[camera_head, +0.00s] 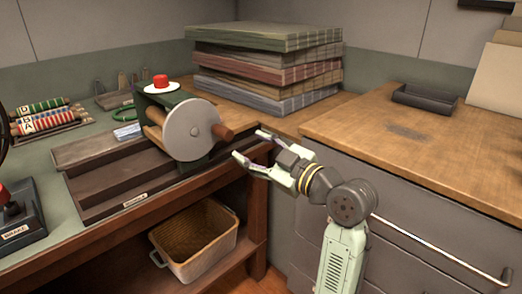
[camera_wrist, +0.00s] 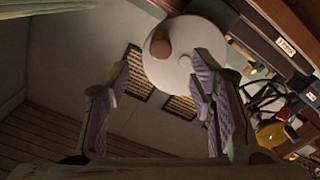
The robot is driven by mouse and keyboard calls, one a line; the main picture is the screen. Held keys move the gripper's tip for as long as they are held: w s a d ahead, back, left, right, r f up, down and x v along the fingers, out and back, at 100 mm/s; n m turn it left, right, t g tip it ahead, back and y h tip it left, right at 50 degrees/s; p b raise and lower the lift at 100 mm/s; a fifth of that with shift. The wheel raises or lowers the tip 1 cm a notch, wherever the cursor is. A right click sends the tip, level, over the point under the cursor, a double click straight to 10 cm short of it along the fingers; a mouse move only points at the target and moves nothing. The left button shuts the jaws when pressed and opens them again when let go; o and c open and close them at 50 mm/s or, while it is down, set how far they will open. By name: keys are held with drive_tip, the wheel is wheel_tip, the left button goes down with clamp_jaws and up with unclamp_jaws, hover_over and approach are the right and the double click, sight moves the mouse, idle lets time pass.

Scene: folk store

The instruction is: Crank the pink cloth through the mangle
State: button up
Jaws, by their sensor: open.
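The mangle (camera_head: 163,112) stands on the bench, with pale wooden rollers and a dark green frame. Its grey crank disc (camera_head: 192,130) faces my gripper and bears a brown handle (camera_head: 222,133) at its right side. In the wrist view the pale disc (camera_wrist: 185,62) and the handle (camera_wrist: 160,43) lie ahead, above the gap between my fingers. My gripper (camera_head: 250,146) is open and empty, just right of the handle and apart from it in the head view. It also shows in the wrist view (camera_wrist: 163,85). I cannot make out the pink cloth in either view.
A tall stack of folded cloths (camera_head: 265,65) stands behind the mangle. A dark long tray (camera_head: 120,185) lies at its left front. A wicker basket (camera_head: 195,240) sits on the shelf below. The wooden counter (camera_head: 430,130) at right is mostly clear.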

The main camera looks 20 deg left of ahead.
sight(230, 136)
drive_tip(key=p+x, duration=0.2)
drive_tip(key=x, duration=0.8)
drive_tip(key=shift+a+r, duration=0.15)
drive_tip(key=shift+w+a, duration=0.1)
drive_tip(key=shift+a, duration=0.05)
drive_tip(key=shift+c, duration=0.6)
drive_tip(key=c, duration=0.8)
drive_tip(key=shift+c, duration=0.2)
